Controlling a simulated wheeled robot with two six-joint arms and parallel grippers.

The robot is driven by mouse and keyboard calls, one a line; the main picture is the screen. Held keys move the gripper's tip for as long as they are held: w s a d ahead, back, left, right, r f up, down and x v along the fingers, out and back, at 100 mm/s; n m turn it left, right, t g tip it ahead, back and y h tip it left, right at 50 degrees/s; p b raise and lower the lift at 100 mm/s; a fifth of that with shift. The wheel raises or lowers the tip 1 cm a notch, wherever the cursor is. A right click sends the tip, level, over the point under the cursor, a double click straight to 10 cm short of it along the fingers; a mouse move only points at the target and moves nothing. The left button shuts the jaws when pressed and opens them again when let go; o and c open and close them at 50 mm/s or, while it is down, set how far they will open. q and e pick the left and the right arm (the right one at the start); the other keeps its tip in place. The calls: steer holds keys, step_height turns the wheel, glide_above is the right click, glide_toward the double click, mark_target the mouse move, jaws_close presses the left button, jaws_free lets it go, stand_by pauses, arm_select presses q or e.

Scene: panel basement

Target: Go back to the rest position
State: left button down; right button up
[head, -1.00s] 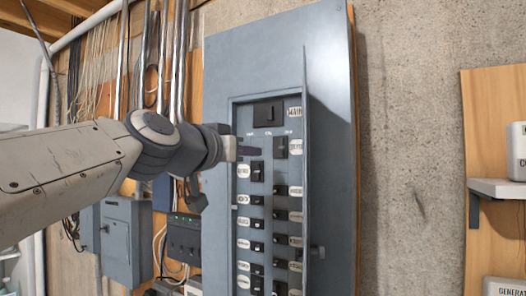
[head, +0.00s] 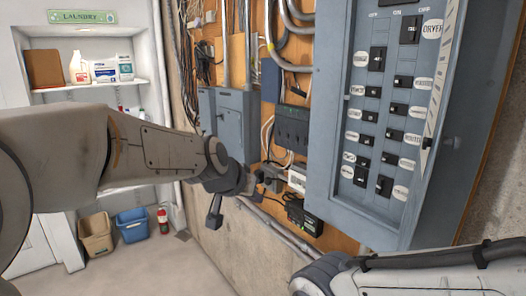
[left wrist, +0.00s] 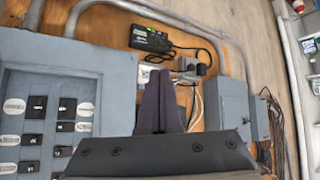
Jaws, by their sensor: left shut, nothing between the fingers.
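My left gripper (head: 242,184) is in front of the wall, left of the breaker panel (head: 336,110) in the head view, with its fingertips hard to make out there. In the left wrist view its dark fingers (left wrist: 160,95) are together with nothing between them. The panel shows at the left of that view (left wrist: 115,85). My right arm (head: 420,278) enters at the lower right of the head view. Its gripper is out of sight.
Small grey boxes (head: 232,122), a black switch unit (head: 291,128), a white outlet (head: 297,178) and a black adapter (head: 304,217) are on the wall near the gripper. Laundry shelves (head: 100,85) and bins (head: 133,225) stand at the left.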

arm_select(q)
steer(key=s+a+f+n+g+y, duration=0.4)
steer(key=s+a+f+g, duration=0.2)
steer(key=s+a+f, duration=1.3)
steer(key=s+d+r+m+g+b, duration=0.1)
steer(key=s+d+m+g+b, duration=0.1)
steer(key=s+d+m, duration=0.5)
steer(key=s+d+b, duration=0.1)
steer(key=s+d, duration=0.5)
steer(key=d, duration=0.3)
steer(key=shift+d+h+b, duration=0.15)
steer(key=shift+h+b, duration=0.25)
